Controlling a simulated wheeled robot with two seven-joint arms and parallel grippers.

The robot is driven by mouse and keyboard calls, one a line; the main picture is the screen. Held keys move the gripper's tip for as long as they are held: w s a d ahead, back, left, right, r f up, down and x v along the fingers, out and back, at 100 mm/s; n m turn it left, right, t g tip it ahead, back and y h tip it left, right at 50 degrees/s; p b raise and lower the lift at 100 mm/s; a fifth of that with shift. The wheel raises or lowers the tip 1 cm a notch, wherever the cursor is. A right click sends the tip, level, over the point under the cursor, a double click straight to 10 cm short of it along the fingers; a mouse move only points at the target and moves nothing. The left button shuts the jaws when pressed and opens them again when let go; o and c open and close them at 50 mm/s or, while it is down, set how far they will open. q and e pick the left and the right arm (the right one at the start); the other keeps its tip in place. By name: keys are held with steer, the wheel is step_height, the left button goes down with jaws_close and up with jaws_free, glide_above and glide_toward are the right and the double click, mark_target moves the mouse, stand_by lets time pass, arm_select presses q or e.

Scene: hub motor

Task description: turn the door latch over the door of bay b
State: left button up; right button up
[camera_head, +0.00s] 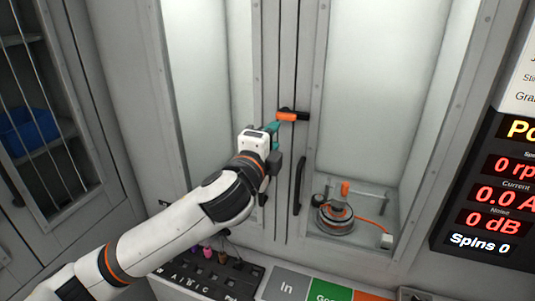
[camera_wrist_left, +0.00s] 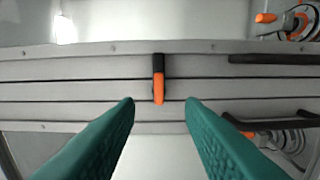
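The door latch (camera_head: 288,116) is a short bar, orange with a black end, lying horizontally across the posts between the two glazed doors. In the left wrist view the latch (camera_wrist_left: 158,80) sits ahead of and midway between the two teal fingers. My left gripper (camera_head: 274,130) is at the latch's orange left end in the head view. Its fingers (camera_wrist_left: 158,105) are spread wide, with a clear gap on each side of the latch and no visible contact. The right door (camera_head: 372,90) looks shut; no bay lettering is readable. My right gripper is out of view.
A black vertical handle (camera_head: 299,186) is below the latch. A hub motor (camera_head: 336,218) with an orange cable sits behind the right door's glass. A control panel (camera_head: 285,286) lies below, and a red-digit display (camera_head: 495,195) stands at right, reading 0 rpm.

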arm_select(q)
steer(key=shift+v, duration=1.1)
